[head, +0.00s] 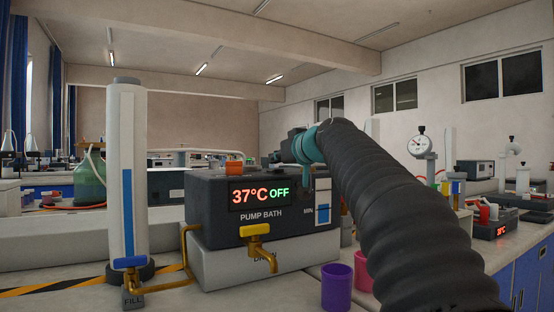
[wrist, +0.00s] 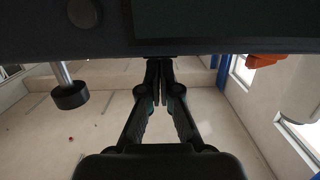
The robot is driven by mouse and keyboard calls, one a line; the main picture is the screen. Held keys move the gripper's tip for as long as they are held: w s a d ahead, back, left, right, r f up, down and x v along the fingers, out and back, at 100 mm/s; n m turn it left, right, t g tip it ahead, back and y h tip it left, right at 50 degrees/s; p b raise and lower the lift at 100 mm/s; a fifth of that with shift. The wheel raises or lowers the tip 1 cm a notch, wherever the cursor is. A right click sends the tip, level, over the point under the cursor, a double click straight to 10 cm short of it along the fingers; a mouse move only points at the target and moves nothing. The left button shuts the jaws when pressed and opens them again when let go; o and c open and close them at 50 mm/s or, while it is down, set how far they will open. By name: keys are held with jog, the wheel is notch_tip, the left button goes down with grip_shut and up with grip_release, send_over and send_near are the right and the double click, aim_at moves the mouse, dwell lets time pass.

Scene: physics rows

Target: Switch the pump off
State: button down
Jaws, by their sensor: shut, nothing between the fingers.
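The pump bath (head: 212,215) is a dark box on a pale base, with a display (head: 260,194) reading 37°C OFF in red and green. My gripper (wrist: 159,66) is shut and empty in the wrist view, its fingertips close below a dark body (wrist: 200,22) across the top of that view; I cannot tell whether they touch it. A metal stem with a black knob (wrist: 69,96) sticks out from that dark body, left of the fingertips and apart from them.
A tall white column (head: 127,180) with a blue-handled valve stands left. Purple (head: 337,286) and pink cups stand in front right.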

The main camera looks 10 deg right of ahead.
notch_tip(320, 180, up, 3)
jog(key=shift+w+a+r+p, duration=0.1)
jog(key=shift+r+p, duration=0.05)
jog(key=shift+p, duration=0.85)
jog(key=r+b+v, duration=0.1)
jog(key=v, duration=0.8)
jog(key=shift+s+b, duration=0.25)
jog(key=shift+b, duration=0.1)
jog(key=shift+r, duration=0.1)
